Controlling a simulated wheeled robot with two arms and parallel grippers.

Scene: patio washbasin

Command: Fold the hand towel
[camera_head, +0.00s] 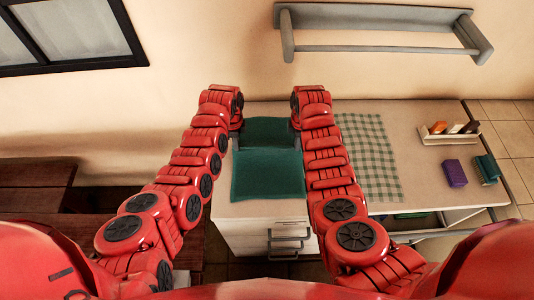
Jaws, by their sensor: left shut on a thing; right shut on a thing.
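The green hand towel (267,176) lies on the pale worktop (222,204) between my two arms. Its near part is flat and its front edge lies close to the worktop's front edge. A darker far part (266,130) rises or folds behind a crosswise line; I cannot tell how high it is. My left gripper (236,140) is shut on the towel's left side at that line. My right gripper (296,142) is shut on its right side, level with the left one. The fingertips are mostly hidden by my wrists.
A green checked cloth (368,157) lies right of my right arm. Further right are a small tray (449,138) with several items, a purple block (455,173) and a green block (487,169). A grey wall rail (382,48) hangs above. Drawers (285,243) are below the worktop.

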